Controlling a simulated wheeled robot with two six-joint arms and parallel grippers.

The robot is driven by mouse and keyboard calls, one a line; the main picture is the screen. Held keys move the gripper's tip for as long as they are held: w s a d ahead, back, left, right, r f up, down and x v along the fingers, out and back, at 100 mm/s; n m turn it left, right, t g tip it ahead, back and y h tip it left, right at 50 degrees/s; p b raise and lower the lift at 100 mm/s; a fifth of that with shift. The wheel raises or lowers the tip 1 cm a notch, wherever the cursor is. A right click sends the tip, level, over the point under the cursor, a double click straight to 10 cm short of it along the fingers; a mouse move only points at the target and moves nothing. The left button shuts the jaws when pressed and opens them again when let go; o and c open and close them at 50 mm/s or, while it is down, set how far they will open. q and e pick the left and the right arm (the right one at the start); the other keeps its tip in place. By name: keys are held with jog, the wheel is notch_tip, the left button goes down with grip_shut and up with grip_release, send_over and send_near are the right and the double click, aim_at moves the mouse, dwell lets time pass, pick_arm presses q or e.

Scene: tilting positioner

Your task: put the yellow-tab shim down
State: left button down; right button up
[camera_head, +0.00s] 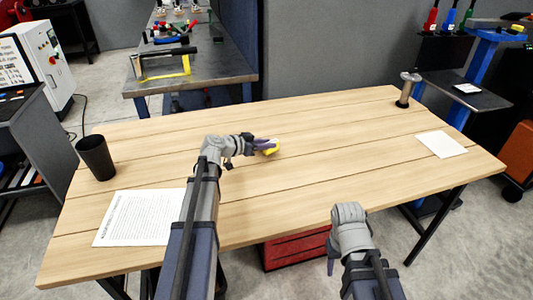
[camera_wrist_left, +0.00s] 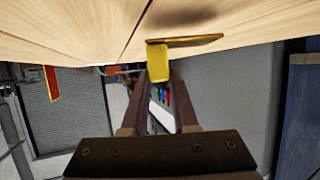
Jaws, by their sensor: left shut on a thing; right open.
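The yellow-tab shim (camera_head: 270,150) is above the middle of the wooden table (camera_head: 330,150). My left gripper (camera_head: 266,145) is shut on it. In the left wrist view the yellow tab (camera_wrist_left: 158,62) lies at the fingertips, and a thin orange-brown plate (camera_wrist_left: 195,41) reaches from it to the right. The plate is close to the table top, with a dark shadow on the wood beside it; I cannot tell whether it touches. My right gripper (camera_head: 331,266) is open and empty in front of the table's near edge, its fingers only partly visible.
A black cup (camera_head: 96,157) and a printed sheet (camera_head: 140,218) are at the left of the table. A metal cylinder on a round base (camera_head: 407,90) stands at the far right corner, with a blank white sheet (camera_head: 441,144) nearer. The table's middle and right are mostly clear.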

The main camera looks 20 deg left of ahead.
pick_arm(q)
jog(key=shift+f+b, duration=0.65)
jog(key=shift+f, duration=0.55)
pick_arm(e)
jog(key=shift+f, duration=1.15)
jog(key=shift+f, duration=0.1)
pick_arm(q)
jog(key=shift+f, duration=0.2)
jog(key=c, duration=0.7)
grip_release()
jog(key=shift+r, duration=0.1)
jog(key=shift+r, duration=0.15)
jog(key=p+v, duration=0.4)
jog(key=v, duration=0.8)
jog(key=shift+a+p, duration=0.1)
jog(key=shift+p, duration=0.25)
pick_arm(e)
notch_tip(320, 180, up, 5)
jog(key=shift+f, duration=0.1)
